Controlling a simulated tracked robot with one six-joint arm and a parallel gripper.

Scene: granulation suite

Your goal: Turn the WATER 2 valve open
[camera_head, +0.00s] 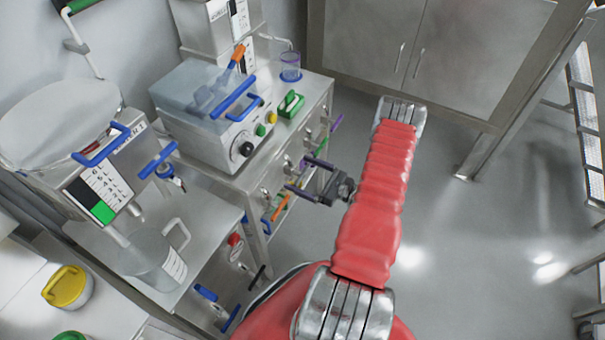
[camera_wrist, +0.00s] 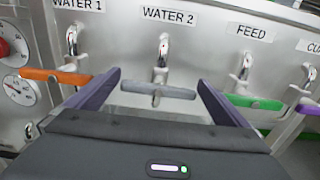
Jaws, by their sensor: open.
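The WATER 2 valve has a grey lever handle (camera_wrist: 158,89) under a chrome outlet (camera_wrist: 163,50) and the WATER 2 label (camera_wrist: 168,15). The handle lies crosswise, nearly level, in the middle of the wrist view. My gripper (camera_wrist: 159,79) is open, with one dark purple finger to each side of the handle. I cannot tell whether the handle's ends touch the fingers. In the head view my gripper (camera_head: 298,174) is at the front of the steel cabinet, beyond my red arm. The grey handle cannot be made out there.
An orange handle (camera_wrist: 55,76) is left of my fingers, under WATER 1. A green FEED handle (camera_wrist: 253,102) is close on the right, with a purple handle (camera_wrist: 308,108) beyond. A gauge (camera_wrist: 18,90) sits far left. Open floor (camera_head: 460,240) lies right of the cabinet.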

